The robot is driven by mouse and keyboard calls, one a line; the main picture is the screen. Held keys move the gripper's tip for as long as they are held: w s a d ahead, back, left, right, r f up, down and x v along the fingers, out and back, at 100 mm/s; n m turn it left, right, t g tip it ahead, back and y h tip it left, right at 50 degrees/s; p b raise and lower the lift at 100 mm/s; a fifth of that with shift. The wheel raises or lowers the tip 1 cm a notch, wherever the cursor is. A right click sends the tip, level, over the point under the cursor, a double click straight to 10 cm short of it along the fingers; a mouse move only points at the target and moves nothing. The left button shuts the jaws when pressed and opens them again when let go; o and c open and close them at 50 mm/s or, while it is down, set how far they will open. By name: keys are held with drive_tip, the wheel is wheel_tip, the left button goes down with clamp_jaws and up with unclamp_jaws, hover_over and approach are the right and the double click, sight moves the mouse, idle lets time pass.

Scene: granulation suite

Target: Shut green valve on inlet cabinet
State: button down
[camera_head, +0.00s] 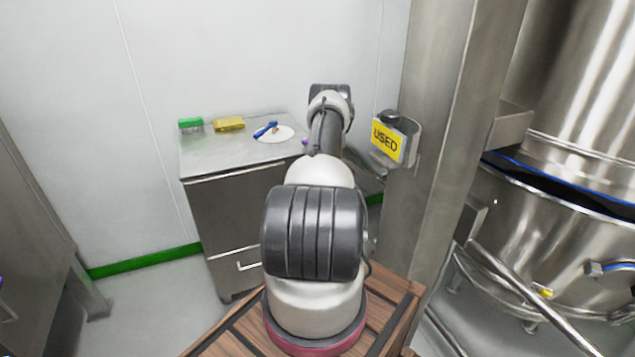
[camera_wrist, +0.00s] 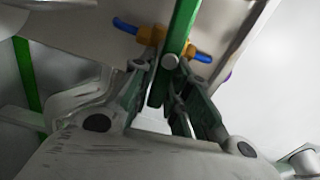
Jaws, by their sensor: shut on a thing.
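A green lever-like bar (camera_wrist: 186,28) runs down from the top of the wrist view to between the fingers of my gripper (camera_wrist: 158,80). My gripper is shut on this green bar. The bar crosses in front of an orange fitting (camera_wrist: 148,36) with blue ends. In the head view my own arm hides the gripper and the green bar. The valve body and the lever's exact angle are hard to make out.
A steel cabinet (camera_head: 232,168) stands at the back, with a green box (camera_head: 190,125), a yellow box (camera_head: 229,124) and a blue tool (camera_head: 263,130) on top. A large steel vessel (camera_head: 560,235) fills the right.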

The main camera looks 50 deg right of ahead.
drive_tip(key=shift+f+m, duration=0.2)
drive_tip(key=shift+m, duration=0.4)
drive_tip(key=shift+s, duration=0.1)
drive_tip(key=c, duration=1.4)
unclamp_jaws()
drive_tip(key=v, duration=0.7)
drive_tip(key=shift+s+a+r, duration=0.1)
drive_tip(key=shift+s+a, duration=0.05)
drive_tip(key=shift+s, duration=0.05)
